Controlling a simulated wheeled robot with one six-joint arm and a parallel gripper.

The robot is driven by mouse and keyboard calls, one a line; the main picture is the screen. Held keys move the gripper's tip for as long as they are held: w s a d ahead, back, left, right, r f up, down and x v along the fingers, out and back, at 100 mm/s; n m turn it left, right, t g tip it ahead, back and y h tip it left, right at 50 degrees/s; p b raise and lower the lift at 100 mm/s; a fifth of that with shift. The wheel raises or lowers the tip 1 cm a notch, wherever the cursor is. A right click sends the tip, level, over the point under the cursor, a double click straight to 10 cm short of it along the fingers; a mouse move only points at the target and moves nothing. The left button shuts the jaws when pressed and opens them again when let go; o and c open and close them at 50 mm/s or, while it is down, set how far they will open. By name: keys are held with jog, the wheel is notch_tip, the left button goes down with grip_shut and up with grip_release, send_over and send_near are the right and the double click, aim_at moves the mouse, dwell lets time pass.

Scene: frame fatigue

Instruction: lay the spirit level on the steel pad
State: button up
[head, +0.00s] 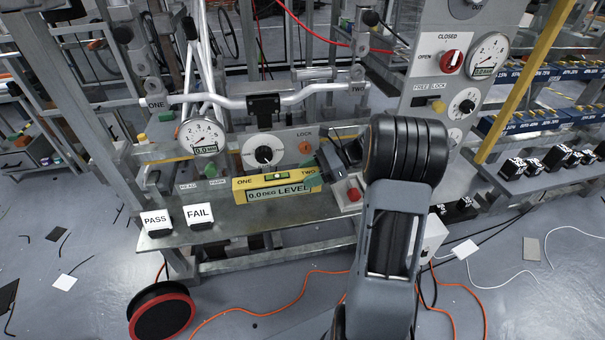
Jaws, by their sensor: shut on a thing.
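The yellow spirit level (277,186) reads 0.0 DEG LEVEL and has ONE and TWO at its ends. It looks level, over the middle of the grey steel bench top (250,218). I cannot tell if it touches the bench. My gripper (316,173) is at its right end, shut on it, with greenish finger pads showing. My forearm hides part of the bench's right side. I cannot pick out a separate steel pad with certainty.
PASS (155,221) and FAIL (198,215) blocks stand at the bench's left front. A red button box (349,194) is right of the level. A dial gauge (202,137) and silver handlebar (205,100) are behind. A red-rimmed reel (161,311) and cables lie on the floor.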

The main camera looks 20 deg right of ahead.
notch_tip(320, 180, up, 2)
jog(key=shift+r, duration=0.1)
notch_tip(320, 180, up, 23)
jog(key=p, duration=2.3)
jog(key=shift+r+p, duration=0.15)
jog(key=shift+p, duration=0.25)
